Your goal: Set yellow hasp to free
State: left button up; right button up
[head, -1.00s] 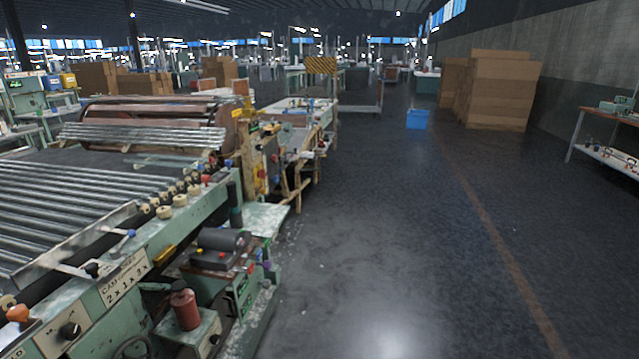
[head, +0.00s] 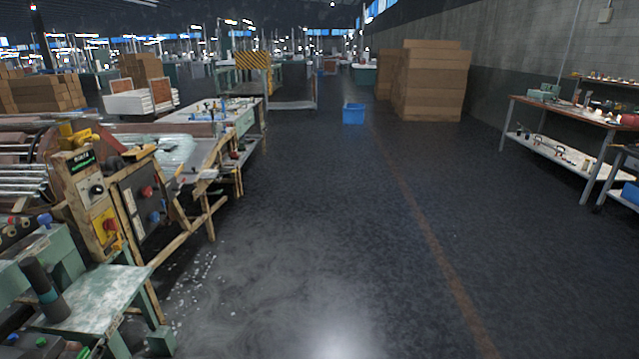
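I cannot make out for certain which part is the yellow hasp. A yellow fitting (head: 78,136) sits on top of the wooden-framed control box at the left. A yellow plate with a red knob (head: 106,226) is on the front of that control box, below a small green display (head: 83,160). No lettering or position marking for a hasp can be read at this size. Neither of my grippers shows in the head view.
A machine with rollers (head: 20,180) and a pale green side table (head: 95,298) fill the left. Open dark floor (head: 330,220) runs ahead. A blue bin (head: 354,113), cardboard boxes (head: 430,80) and a workbench (head: 565,113) stand farther off.

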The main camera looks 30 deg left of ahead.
aim_at(117, 246)
jog(key=u, duration=0.1)
jog(key=i, duration=1.9)
jog(key=u, duration=1.5)
jog(key=i, duration=1.1)
jog(key=u, duration=1)
